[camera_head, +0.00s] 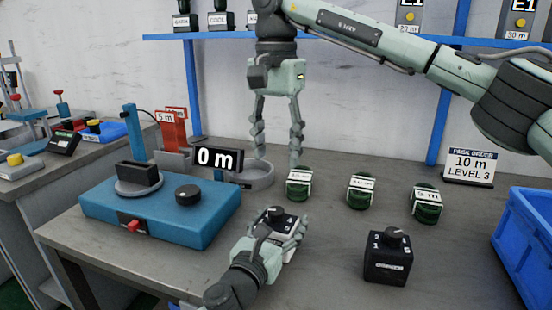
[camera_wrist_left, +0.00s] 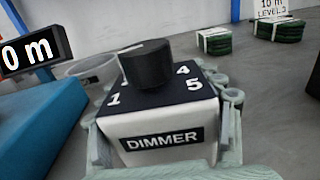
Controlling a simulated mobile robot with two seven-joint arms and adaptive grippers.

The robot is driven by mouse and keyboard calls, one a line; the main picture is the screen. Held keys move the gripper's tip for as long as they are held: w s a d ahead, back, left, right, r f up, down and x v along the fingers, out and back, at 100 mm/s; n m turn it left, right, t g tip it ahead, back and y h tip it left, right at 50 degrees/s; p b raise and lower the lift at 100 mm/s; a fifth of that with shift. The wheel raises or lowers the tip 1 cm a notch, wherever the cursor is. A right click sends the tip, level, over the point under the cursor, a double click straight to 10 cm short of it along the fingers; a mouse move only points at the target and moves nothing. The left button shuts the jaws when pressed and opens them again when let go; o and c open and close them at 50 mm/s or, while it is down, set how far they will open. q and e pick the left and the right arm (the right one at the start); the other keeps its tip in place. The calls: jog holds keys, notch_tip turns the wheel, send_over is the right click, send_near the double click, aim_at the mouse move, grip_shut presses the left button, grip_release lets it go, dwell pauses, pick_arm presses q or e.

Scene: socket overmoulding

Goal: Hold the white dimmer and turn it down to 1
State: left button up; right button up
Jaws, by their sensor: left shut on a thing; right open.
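The white dimmer (camera_head: 284,228) is a small box with a black numbered top and a black knob (camera_head: 274,213). In the left wrist view the dimmer (camera_wrist_left: 160,122) shows its DIMMER label, with 1, 4 and 5 readable around the knob (camera_wrist_left: 147,64). The knob hides other marks, and I cannot tell which number it points to. My left gripper (camera_head: 281,232) is shut on the dimmer, with fingers (camera_wrist_left: 232,115) along its sides. The dimmer looks upright at the table. My right gripper (camera_head: 277,160) is open and empty, pointing down behind the dimmer, above a grey dish.
A black dimmer (camera_head: 387,262) stands at right. Several green coils (camera_head: 361,190) lie behind it. A blue machine (camera_head: 160,215) with a 0 m display (camera_head: 217,159) is at left, the grey dish (camera_head: 254,177) beside it. A blue crate (camera_head: 525,235) is far right.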

pick_arm(q)
jog(key=o, duration=1.3)
jog(key=shift+s, duration=0.1)
jog(key=v, duration=1.2)
jog(key=x, duration=1.1)
jog(key=shift+w, duration=0.25)
jog(key=shift+w+d, duration=0.2)
jog(key=shift+w, duration=0.1)
pick_arm(e)
send_over(276, 210)
notch_tip(276, 210, down, 7)
jog(key=shift+r, duration=0.2)
jog(key=shift+f, duration=0.65)
